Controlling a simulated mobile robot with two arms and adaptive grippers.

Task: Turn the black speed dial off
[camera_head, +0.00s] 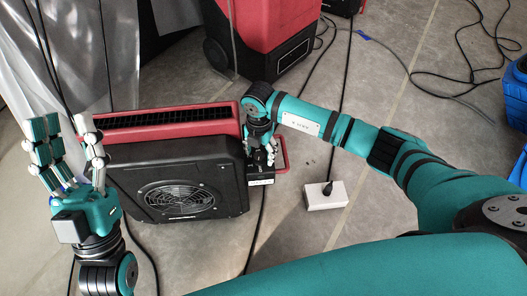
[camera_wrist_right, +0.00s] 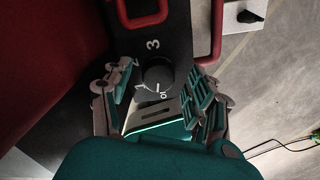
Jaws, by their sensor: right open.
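The black speed dial (camera_wrist_right: 158,75) is a round knob with a pale pointer mark, on a black panel (camera_wrist_right: 150,30) with a white 3 above it and smaller white marks at its lower left and below. My right gripper (camera_wrist_right: 163,82) is open, with fingers on both sides of the dial; I cannot tell if they touch it. In the head view, my right gripper (camera_head: 262,155) reaches down to the right end of the red and black machine (camera_head: 125,165), hiding the dial. My left gripper (camera_head: 65,135) is open and empty, fingers up, left of the machine.
A red tubular handle (camera_wrist_right: 216,30) runs beside the panel. A white power box (camera_head: 325,195) with a black plug lies on the floor to the right. Another red and black machine (camera_head: 265,40) stands behind. Loose cables cross the floor.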

